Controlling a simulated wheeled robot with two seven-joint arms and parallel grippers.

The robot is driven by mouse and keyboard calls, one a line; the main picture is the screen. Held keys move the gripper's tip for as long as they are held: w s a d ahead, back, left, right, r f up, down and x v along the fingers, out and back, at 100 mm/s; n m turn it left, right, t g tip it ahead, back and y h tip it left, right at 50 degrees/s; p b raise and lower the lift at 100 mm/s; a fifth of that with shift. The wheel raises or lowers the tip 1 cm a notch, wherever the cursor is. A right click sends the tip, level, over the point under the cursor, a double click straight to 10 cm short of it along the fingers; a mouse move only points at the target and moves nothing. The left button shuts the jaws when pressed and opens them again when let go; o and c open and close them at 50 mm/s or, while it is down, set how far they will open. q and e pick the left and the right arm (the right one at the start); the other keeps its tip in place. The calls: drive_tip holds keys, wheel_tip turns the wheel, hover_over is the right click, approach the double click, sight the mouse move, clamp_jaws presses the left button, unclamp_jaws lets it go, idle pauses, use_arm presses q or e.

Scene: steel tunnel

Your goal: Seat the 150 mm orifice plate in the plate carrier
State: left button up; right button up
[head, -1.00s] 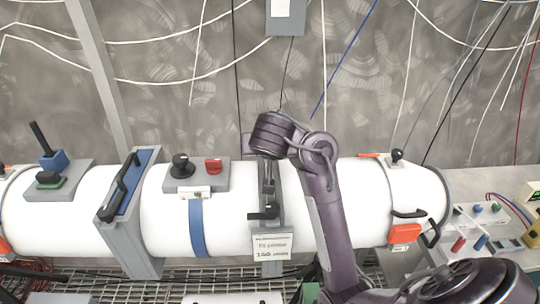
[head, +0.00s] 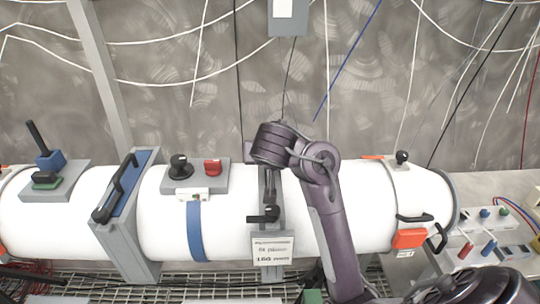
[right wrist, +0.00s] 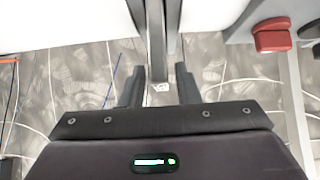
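The grey plate carrier (head: 276,222) is a narrow upright frame across the white pipe, with a black handle (head: 264,214) on its front. My right gripper (right wrist: 159,88) is over the carrier, wrist above the pipe in the head view. In the right wrist view its two fingers are apart, with a dark grey upright strip (right wrist: 156,40) reaching down between them. I cannot tell whether that strip is the orifice plate or the carrier; the plate is not clearly visible. My left gripper is not in view.
A blue-faced grey flange (head: 130,190) with a black handle stands left on the pipe. A grey box with a black knob and red switch (head: 212,167) sits beside the carrier. An orange latch (head: 408,238) is on the right. Loose cables hang along the back wall.

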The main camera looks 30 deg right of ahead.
drive_tip(key=shift+o, duration=0.7)
drive_tip(key=shift+r, duration=0.25)
drive_tip(key=shift+r+p, duration=0.55)
drive_tip(key=shift+p, duration=0.2)
drive_tip(key=p+v, duration=0.3)
drive_tip(key=v, duration=0.8)
drive_tip(key=shift+s+a+r+p, duration=0.2)
drive_tip(key=shift+s+a+p, duration=0.05)
drive_tip(key=shift+s+p, duration=0.05)
